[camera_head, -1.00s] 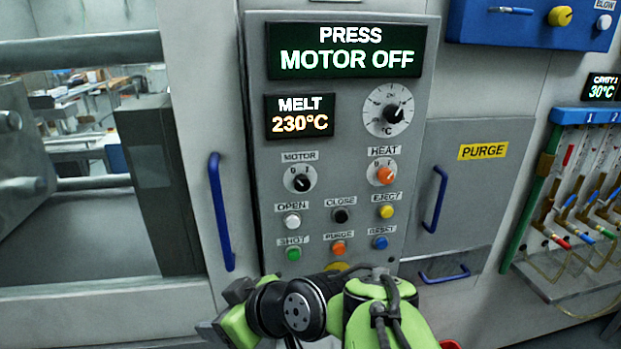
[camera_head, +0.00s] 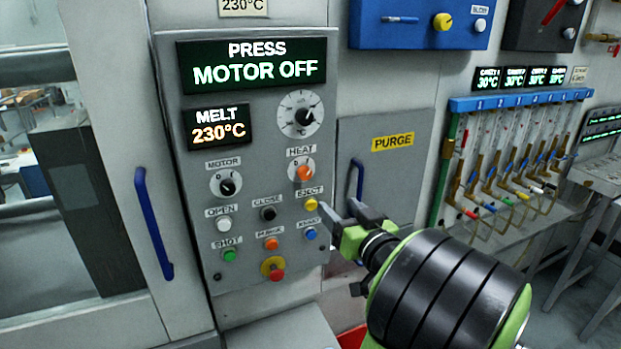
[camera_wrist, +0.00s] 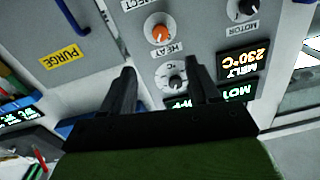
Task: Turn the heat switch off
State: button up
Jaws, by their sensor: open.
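The heat switch (camera_head: 303,172) is an orange knob on a round white dial under the HEAT label, on the right side of the grey press panel (camera_head: 190,277). I cannot clearly tell which mark it points to. It also shows in the wrist view, upside down, as an orange knob (camera_wrist: 160,34) beyond my fingers. My gripper (camera_head: 350,212) is open and empty, in front of the panel's right edge, lower right of the switch in the head view and apart from it. Both fingers (camera_wrist: 161,70) show in the wrist view with nothing between them.
The motor knob (camera_head: 228,186) is left of the heat switch, the temperature dial (camera_head: 300,115) above it. Several push buttons, including yellow EJECT (camera_head: 311,204), and a red stop button (camera_head: 276,274) lie below. A blue handle (camera_head: 356,180) stands to the right. The display (camera_head: 253,62) reads MOTOR OFF.

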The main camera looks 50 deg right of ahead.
aim_at(307, 176)
jog(key=p+x, duration=0.4)
jog(key=x, duration=1)
jog(key=shift+w+d+p, duration=0.1)
jog(key=shift+w+p, duration=0.15)
jog(key=shift+p, duration=0.15)
jog(key=c, duration=1)
jog(key=shift+f+b, duration=0.1)
jog(key=shift+b, duration=0.2)
jog(key=shift+c, duration=0.2)
